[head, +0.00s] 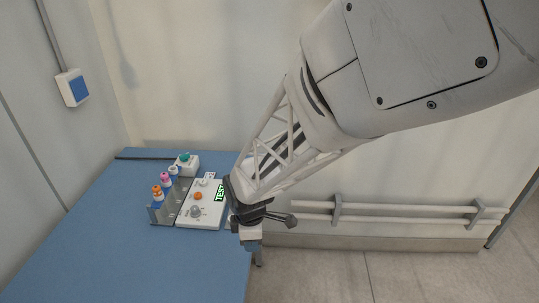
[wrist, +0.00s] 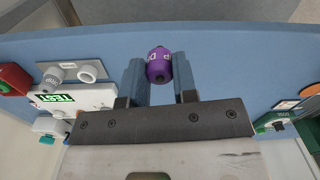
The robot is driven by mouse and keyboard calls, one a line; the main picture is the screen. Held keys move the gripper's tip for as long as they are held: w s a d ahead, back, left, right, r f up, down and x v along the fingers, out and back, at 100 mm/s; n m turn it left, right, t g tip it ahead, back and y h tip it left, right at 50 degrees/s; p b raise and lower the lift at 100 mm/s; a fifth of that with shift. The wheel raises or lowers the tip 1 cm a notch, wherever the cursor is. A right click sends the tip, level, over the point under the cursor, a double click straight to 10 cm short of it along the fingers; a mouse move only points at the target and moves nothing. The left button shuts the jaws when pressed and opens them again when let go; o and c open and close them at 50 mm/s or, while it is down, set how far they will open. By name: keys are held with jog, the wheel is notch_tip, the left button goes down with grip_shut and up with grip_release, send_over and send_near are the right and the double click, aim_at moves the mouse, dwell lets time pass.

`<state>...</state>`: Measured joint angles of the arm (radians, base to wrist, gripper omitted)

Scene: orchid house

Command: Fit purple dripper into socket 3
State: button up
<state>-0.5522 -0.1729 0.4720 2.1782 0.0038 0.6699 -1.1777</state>
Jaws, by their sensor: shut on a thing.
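The purple dripper (wrist: 158,66) is held between the two blue-grey fingers of my gripper (wrist: 160,76) in the wrist view, with pale marks on its side. In the head view my gripper (head: 250,232) is at the table's right edge, right of the white TEST panel (head: 208,214); the dripper cannot be made out there. The panel carries an orange piece (head: 198,196) and a grey fitting (head: 196,211). In the wrist view the panel is left of the dripper, with a grey fitting (wrist: 52,77) and an open white ring (wrist: 89,74). I cannot read which socket is 3.
A grey rack (head: 163,213) left of the panel holds orange-topped, pink-topped and pale bottles. A white box with a green button (head: 187,162) stands behind. The blue table (head: 120,255) is clear in front. White pipes (head: 390,210) run along the wall at right.

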jog(key=w+a+r, duration=0.3)
jog(key=w+a, duration=0.6)
jog(key=a, duration=0.1)
jog(key=w+a+r, duration=0.4)
jog(key=w+a, duration=0.5)
jog(key=a, duration=0.2)
jog(key=w+a+r, duration=0.4)
jog(key=w+a, duration=0.5)
jog(key=a, duration=0.1)
jog(key=shift+a, duration=0.35)
jog(key=shift+f, duration=2.3)
jog(key=shift+f, duration=1.1)
dwell(1.2)
